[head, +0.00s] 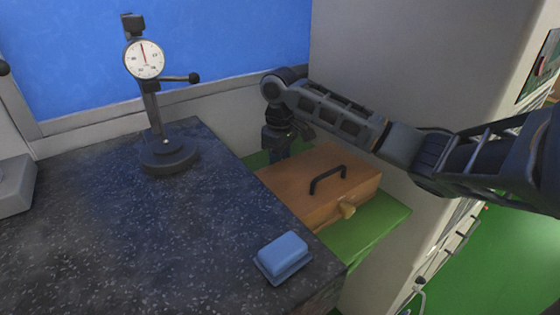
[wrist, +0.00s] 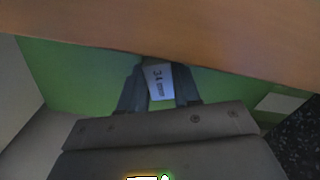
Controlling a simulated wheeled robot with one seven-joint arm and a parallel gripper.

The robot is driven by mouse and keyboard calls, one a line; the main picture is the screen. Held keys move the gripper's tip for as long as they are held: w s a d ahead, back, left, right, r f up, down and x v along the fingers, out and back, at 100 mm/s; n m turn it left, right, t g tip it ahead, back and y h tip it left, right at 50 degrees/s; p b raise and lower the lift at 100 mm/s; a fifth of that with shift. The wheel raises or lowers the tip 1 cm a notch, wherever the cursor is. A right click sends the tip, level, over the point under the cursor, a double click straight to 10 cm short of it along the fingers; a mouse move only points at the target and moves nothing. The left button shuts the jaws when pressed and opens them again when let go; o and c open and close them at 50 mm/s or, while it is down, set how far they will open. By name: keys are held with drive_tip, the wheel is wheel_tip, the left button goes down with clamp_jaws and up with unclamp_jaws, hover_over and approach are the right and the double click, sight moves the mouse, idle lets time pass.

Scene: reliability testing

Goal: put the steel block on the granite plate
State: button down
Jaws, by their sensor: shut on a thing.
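The granite plate (head: 90,235) is the dark speckled slab filling the left of the head view; its edge also shows at the lower right of the wrist view (wrist: 298,140). My gripper (head: 276,152) points down beyond the plate's right edge, behind the wooden box. In the wrist view my gripper (wrist: 160,88) is shut on a small grey steel block (wrist: 157,74) marked "34", held between the two fingers over a green surface. The block's far end is hidden under the wooden box's edge in that view. In the head view I cannot make out the block.
A wooden box (head: 290,190) with a black handle stands on a green surface (head: 372,226), close to my gripper. On the granite plate are a dial gauge stand (head: 168,155) and a blue block (head: 283,257). The plate's middle is clear. A wall stands behind.

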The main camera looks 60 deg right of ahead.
drive_tip(key=c, duration=0.8)
unclamp_jaws()
